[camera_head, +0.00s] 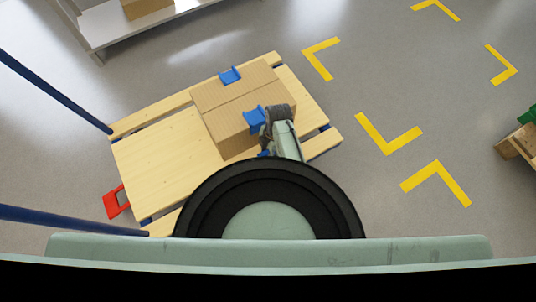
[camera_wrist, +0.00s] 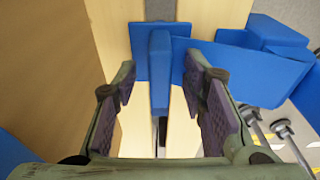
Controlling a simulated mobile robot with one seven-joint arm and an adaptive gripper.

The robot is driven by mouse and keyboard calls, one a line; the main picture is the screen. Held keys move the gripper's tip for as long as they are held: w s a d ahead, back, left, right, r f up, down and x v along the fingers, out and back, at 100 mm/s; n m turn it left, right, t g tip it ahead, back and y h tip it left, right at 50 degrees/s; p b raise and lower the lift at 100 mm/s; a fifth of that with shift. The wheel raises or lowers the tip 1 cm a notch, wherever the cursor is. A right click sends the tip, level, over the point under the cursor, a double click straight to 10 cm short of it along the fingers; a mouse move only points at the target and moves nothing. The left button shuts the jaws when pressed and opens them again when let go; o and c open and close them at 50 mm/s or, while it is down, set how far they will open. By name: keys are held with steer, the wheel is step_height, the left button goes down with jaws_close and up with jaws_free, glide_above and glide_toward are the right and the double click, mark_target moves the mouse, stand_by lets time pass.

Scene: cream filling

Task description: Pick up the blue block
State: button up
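Blue pieces show in several places, and I cannot tell which one the task means. In the head view, one blue piece (camera_head: 230,75) lies on the far part of a cardboard box (camera_head: 225,97). Another blue piece (camera_head: 254,119) is on the near part, just left of my gripper (camera_head: 278,114). In the wrist view, my gripper (camera_wrist: 162,88) is open, its dark-padded fingers apart. A blue piece with an upright bar (camera_wrist: 160,75) shows between the fingers, with visible gaps on both sides. Whether the bar lies between the fingers in depth is unclear.
The box stands on a light wooden platform (camera_head: 150,160) with blue posts at the left. A red piece (camera_head: 117,201) is at its left edge. More blue parts (camera_wrist: 255,65) lie right of my fingers. Grey floor with yellow corner marks (camera_head: 388,136) is open at the right.

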steer(key=shift+c, duration=0.3)
jaws_close()
stand_by(0.4)
